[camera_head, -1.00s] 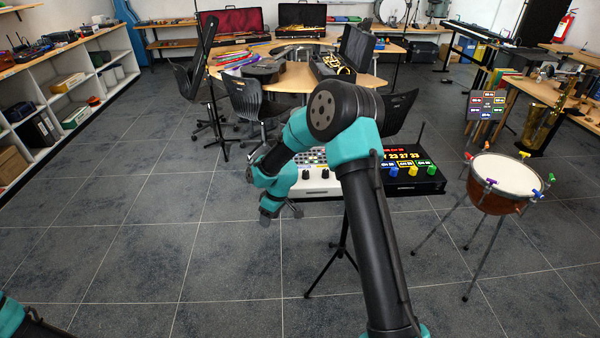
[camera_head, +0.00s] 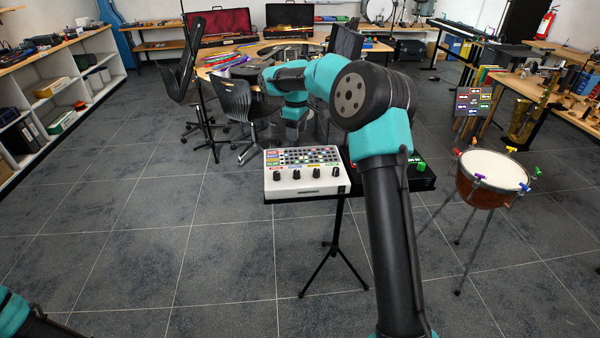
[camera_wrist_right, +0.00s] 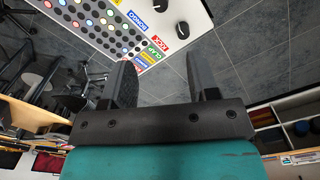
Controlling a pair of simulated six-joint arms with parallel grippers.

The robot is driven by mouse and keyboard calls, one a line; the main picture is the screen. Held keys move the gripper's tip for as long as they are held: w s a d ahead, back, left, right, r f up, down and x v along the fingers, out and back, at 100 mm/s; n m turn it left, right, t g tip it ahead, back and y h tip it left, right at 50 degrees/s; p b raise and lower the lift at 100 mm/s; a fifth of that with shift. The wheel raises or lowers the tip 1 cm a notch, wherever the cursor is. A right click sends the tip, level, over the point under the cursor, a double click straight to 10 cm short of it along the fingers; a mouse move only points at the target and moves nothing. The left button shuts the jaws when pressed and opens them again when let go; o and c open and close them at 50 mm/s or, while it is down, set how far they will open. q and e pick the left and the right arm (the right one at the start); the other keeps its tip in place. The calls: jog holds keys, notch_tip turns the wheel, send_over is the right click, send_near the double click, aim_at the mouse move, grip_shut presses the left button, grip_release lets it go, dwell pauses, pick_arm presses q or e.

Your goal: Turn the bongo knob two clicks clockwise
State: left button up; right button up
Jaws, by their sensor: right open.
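A white drum machine (camera_head: 307,184) stands on a tripod stand in the head view, with a grid of coloured pads and a row of black knobs. In the right wrist view its panel (camera_wrist_right: 95,22) fills the top, with a blue BONGO label (camera_wrist_right: 137,20), other coloured labels and two black knobs (camera_wrist_right: 187,33). I cannot tell which knob is the bongo one. My right gripper (camera_wrist_right: 160,60) is open and empty, its fingers apart from the knobs. In the head view its wrist is beyond the machine, the fingertips unclear. My left gripper is out of view.
A black box with coloured knobs (camera_head: 420,178) stands right of the machine, partly hidden by my right arm. A drum on legs (camera_head: 492,172) stands further right. A chair (camera_head: 237,105) and a round table are behind. The floor in front is clear.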

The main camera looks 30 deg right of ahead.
aim_at(296, 171)
jog(key=shift+f, duration=0.15)
notch_tip(296, 171, down, 17)
jog(key=shift+f, duration=0.1)
dwell(0.7)
jog(key=shift+c, duration=0.3)
jog(key=c, duration=0.9)
jog(key=shift+o, duration=0.2)
jog(key=shift+m, duration=0.4)
jog(key=m, duration=1.1)
